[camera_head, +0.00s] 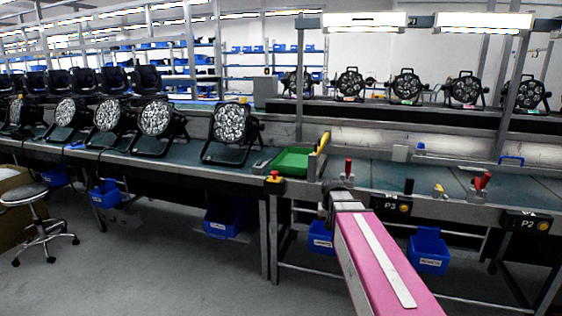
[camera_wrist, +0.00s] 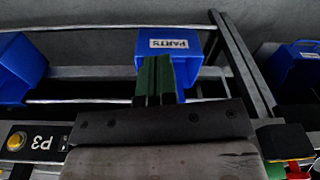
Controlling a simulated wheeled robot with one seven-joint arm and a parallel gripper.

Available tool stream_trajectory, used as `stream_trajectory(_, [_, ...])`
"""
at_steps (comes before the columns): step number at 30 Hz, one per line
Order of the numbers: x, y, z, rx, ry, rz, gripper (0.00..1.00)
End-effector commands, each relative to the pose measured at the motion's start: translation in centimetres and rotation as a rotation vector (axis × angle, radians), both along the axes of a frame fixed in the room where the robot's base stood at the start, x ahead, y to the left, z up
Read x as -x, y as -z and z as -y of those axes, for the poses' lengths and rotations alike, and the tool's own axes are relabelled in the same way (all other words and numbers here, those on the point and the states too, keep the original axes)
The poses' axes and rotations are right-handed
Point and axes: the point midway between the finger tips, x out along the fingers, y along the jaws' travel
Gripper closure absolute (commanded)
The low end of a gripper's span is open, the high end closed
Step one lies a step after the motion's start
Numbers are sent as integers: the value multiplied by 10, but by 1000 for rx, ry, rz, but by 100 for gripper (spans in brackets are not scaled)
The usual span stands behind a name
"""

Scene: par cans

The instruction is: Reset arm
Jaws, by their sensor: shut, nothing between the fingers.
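My gripper (camera_wrist: 157,78) shows in the wrist view as two dark green fingers set close together. It is shut and empty. Past the fingertips, lower down, is a blue bin labelled PARTS (camera_wrist: 168,45), partly covered by the fingers. In the head view my pink arm reaches from the bottom right toward the bench edge, left of the P3 box (camera_head: 391,206). The fingers cannot be made out in that view.
A green tray (camera_head: 292,161) and red-handled tools stand on the bench near my arm's end. Several par cans (camera_head: 231,124) stand on the left bench. Blue bins (camera_head: 428,252) hang below the bench edge. A stool (camera_head: 27,196) stands at left; the floor between is clear.

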Motion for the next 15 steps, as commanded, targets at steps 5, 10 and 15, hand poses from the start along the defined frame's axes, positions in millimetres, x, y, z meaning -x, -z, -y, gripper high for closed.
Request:
stream_trajectory(5, [60,54,0,2,-37,-36,100])
stream_trajectory(10, [108,93,0,2,-70,-63,100])
stream_trajectory(15, [138,114,0,2,-92,-79,100])
